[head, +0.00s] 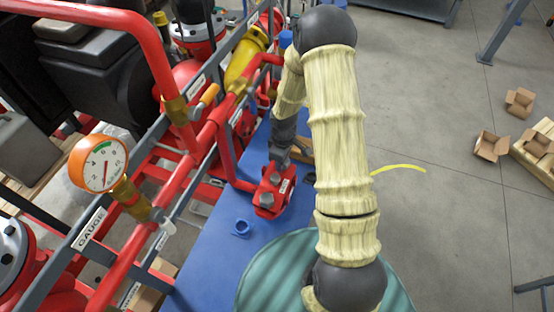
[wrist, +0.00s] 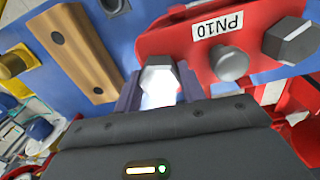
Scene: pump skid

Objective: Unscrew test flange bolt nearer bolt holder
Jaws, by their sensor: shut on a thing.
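The red test flange (head: 272,190) lies on the blue deck; its PN10 label and red face show in the wrist view (wrist: 195,60). My gripper (head: 280,156) is at the flange's far end. In the wrist view my gripper (wrist: 159,88) has its jaws on either side of a grey hex bolt (wrist: 158,76) at the flange's left end and is shut on it. Whether its thread is still engaged is hidden. Another hex bolt (wrist: 290,40) sits at the flange's right. A wooden block with holes (wrist: 75,48), possibly the bolt holder, lies left of the gripped bolt.
A round grey stud (wrist: 230,63) stands between the two bolts. A small blue ring-like part (head: 241,228) sits on the blue deck (head: 205,265). Red pipes (head: 195,150) and a gauge (head: 98,163) crowd the left. A teal round surface (head: 262,275) is at the front.

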